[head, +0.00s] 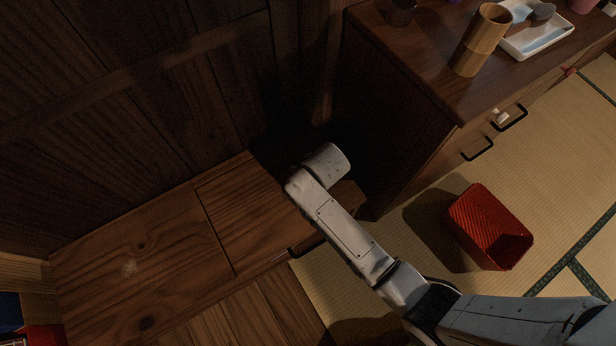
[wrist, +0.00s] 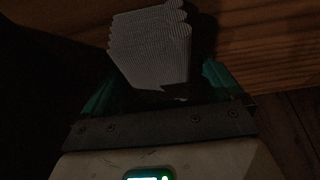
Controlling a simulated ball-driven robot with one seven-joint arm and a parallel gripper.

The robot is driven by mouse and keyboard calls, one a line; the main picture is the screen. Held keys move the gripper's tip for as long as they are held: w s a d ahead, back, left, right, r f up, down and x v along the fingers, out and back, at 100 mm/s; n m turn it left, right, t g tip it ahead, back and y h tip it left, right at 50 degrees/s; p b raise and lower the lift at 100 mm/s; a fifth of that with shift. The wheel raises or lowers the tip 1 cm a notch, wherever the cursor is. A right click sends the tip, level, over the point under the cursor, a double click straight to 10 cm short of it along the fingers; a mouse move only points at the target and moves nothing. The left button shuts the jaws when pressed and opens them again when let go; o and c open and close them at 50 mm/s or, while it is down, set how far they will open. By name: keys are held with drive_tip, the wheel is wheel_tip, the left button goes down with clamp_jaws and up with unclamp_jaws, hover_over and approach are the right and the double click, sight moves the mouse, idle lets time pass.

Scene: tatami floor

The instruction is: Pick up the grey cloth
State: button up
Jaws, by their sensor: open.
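The grey cloth (wrist: 150,45) shows in the wrist view as a folded, ribbed stack with rounded layered edges at its top. My gripper (wrist: 160,84) is open, with one teal finger on each side of the cloth's near end. The fingers are partly hidden and dark, and I cannot tell whether they touch the cloth. In the head view my arm reaches toward the dark corner beside the low wooden unit. Neither the cloth nor my gripper can be made out there.
A low wooden unit (head: 150,245) lies at left against the dark panelled wall. A cabinet (head: 410,120) stands at right, bearing a bamboo cup (head: 479,42) and a white tray (head: 540,38). A red basket (head: 480,222) sits on the tatami (head: 560,190), with open floor around it.

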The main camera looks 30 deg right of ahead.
drive_tip(key=c, duration=1.1)
drive_tip(key=shift+c, duration=0.2)
drive_tip(key=shift+r, duration=0.2)
drive_tip(key=r+p, duration=0.1)
drive_tip(key=r, duration=0.3)
drive_tip(key=shift+s+r+p, duration=0.1)
drive_tip(key=shift+s+p, duration=0.1)
drive_tip(key=shift+p, duration=0.2)
drive_tip(key=s+r+p, duration=0.1)
drive_tip(key=s+r, duration=0.1)
drive_tip(key=r, duration=0.1)
drive_tip(key=s+r+p, duration=0.2)
drive_tip(key=s+r, duration=0.1)
drive_tip(key=s+r+p, duration=0.1)
drive_tip(key=s+r, duration=0.2)
drive_tip(key=s, duration=0.5)
drive_tip(key=shift+s+p, duration=0.3)
drive_tip(key=shift+p, duration=0.1)
